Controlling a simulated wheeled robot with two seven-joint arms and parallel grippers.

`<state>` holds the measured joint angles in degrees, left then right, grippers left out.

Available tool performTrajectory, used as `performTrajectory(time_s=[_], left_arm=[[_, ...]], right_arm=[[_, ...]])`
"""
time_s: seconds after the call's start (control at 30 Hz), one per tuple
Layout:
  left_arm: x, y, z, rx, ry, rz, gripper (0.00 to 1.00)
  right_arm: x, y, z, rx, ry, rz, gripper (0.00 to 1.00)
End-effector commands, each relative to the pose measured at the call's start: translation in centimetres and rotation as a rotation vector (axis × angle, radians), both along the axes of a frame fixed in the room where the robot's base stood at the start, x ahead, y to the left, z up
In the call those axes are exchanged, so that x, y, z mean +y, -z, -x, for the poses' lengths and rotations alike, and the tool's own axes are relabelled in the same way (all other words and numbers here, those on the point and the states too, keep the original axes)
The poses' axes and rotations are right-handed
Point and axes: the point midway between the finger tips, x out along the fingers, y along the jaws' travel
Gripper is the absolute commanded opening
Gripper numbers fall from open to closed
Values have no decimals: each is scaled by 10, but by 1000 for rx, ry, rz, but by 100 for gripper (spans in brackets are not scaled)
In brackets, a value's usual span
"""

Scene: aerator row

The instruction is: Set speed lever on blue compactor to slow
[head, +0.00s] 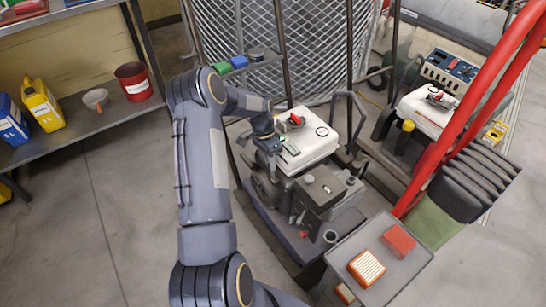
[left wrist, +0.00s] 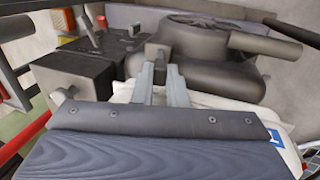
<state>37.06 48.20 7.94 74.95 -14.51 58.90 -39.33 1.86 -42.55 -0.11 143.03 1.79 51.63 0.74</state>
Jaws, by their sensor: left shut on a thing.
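The compactor nearest me has a blue-grey base (head: 262,212), a dark engine body (head: 322,187) and a white tank (head: 308,150) with a red part on top. My left gripper (head: 268,150) reaches the left side of this machine, beside the white tank. In the left wrist view its two grey fingers (left wrist: 161,82) are shut on a small dark lever-like piece (left wrist: 157,52) in front of the round engine cover (left wrist: 205,35). The fingers partly hide that piece, and I cannot read its speed setting. My right gripper is not in view.
A second machine with a white tank (head: 432,112) and yellow cap stands at right, near red bars (head: 470,105). A grey stand (head: 352,249) holds orange-red items at the front. A shelf (head: 70,132) with containers is at left. Floor between shelf and compactor is partly clear.

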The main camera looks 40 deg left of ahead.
Motion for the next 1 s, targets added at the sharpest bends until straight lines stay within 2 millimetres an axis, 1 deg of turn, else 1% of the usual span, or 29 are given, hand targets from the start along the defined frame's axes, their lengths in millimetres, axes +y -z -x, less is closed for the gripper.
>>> performTrajectory(time_s=[0.1, 0.3, 0.83, 0.87, 1.0], left_arm=[[5, 1, -1, 16, -1, 57, 0], [9, 4, -3, 33, -1, 117, 0], [10, 4, -3, 42, 2, 140, 0], [10, 4, -3, 42, 2, 140, 13], [10, 4, -3, 42, 2, 140, 32]], right_arm=[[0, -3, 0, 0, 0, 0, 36], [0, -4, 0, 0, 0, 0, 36], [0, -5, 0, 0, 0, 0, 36], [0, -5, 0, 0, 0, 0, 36], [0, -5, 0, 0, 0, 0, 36]])
